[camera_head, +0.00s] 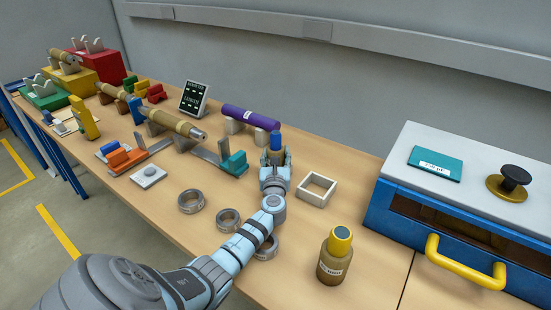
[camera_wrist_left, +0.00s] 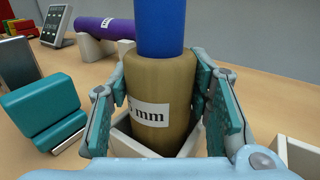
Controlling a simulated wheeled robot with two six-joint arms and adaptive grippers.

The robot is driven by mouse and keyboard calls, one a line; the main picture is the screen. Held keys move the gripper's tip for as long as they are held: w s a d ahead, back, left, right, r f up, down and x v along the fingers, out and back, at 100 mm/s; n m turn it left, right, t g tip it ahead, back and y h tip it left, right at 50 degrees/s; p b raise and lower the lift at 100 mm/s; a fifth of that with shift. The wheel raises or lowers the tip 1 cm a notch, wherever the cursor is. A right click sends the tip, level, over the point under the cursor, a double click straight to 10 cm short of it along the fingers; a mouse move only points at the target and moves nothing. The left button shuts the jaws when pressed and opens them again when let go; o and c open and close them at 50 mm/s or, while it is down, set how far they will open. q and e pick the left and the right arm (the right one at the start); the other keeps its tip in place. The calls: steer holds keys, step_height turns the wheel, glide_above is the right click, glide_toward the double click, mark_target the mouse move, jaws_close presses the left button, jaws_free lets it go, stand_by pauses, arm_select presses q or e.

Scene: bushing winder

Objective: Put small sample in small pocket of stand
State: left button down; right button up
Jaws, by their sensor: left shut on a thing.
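My left gripper (camera_head: 273,160) is shut on the small sample, a brown cylinder with a blue top (camera_head: 275,140). In the left wrist view the small sample (camera_wrist_left: 165,85) is upright between the teal finger pads, with a white label ending in "mm". White walls of the stand (camera_wrist_left: 135,143) show low around the sample's base; I cannot tell whether the base rests on its floor. In the head view the gripper hides that part, and an empty white square pocket (camera_head: 316,189) shows just to its right. My right gripper is not in view.
A brown bottle with a yellow cap (camera_head: 335,256) stands at the front right. Metal rings (camera_head: 190,201) lie left of my forearm. A purple cylinder (camera_head: 250,118) rests on white supports behind the gripper. A blue-grey machine with a yellow handle (camera_head: 465,262) is at the right.

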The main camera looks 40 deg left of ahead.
arm_select(q)
steer(key=c, duration=1.3)
jaws_free()
steer(key=shift+f, duration=0.15)
steer(key=o, duration=0.5)
steer(key=shift+w, duration=0.1)
steer(key=shift+c, duration=0.2)
steer(key=shift+s+d+r, duration=0.1)
steer(key=shift+s+r, duration=0.1)
steer(key=p+v, duration=0.2)
steer(key=v, duration=1)
steer(key=shift+p, duration=0.4)
steer(key=shift+w, duration=0.1)
